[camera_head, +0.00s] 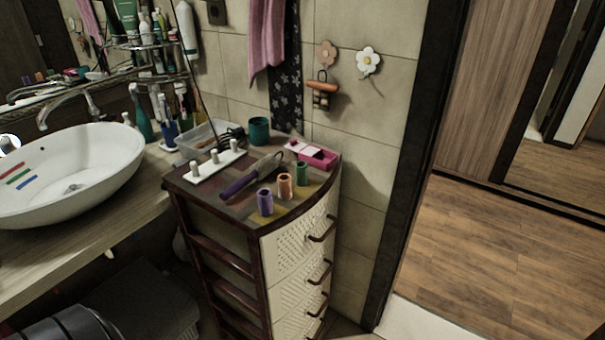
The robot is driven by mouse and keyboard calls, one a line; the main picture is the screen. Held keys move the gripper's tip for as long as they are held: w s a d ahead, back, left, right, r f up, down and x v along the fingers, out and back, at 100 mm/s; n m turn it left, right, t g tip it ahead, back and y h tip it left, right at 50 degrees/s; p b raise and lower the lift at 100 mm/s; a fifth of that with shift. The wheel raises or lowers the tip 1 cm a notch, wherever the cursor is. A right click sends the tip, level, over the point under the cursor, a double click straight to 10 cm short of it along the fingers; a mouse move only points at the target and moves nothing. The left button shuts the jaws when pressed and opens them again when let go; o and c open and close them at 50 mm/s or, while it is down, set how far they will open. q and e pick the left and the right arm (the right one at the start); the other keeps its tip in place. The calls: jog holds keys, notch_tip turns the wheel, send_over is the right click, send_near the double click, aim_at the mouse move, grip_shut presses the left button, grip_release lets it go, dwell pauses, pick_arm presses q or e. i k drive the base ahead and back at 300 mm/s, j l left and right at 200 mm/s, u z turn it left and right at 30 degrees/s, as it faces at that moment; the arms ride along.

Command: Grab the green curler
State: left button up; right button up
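The green curler (302,173) stands upright on the top of a small drawer cabinet (197,191), near its front right edge. It is the rightmost of three short curlers in a slanting row. An orange curler (285,186) stands just left of it, and a purple curler (265,202) stands further left and nearer. The green curler looks unobstructed. Neither of my grippers shows in the head view.
Behind the curlers lie a purple-handled curling tool (240,184), a pink box (318,158), a teal cup (259,131) and a white peg rack (213,166). A white basin (75,172) is at left. Open wooden floor (490,260) lies beyond the doorway at right.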

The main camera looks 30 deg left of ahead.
aim_at(301, 168)
jog(key=i+l+u, duration=0.15)
jog(key=u, duration=0.25)
jog(key=i+l+u, duration=0.15)
jog(key=u, duration=0.2)
jog(key=l+u, duration=0.4)
jog(key=i+j, duration=0.05)
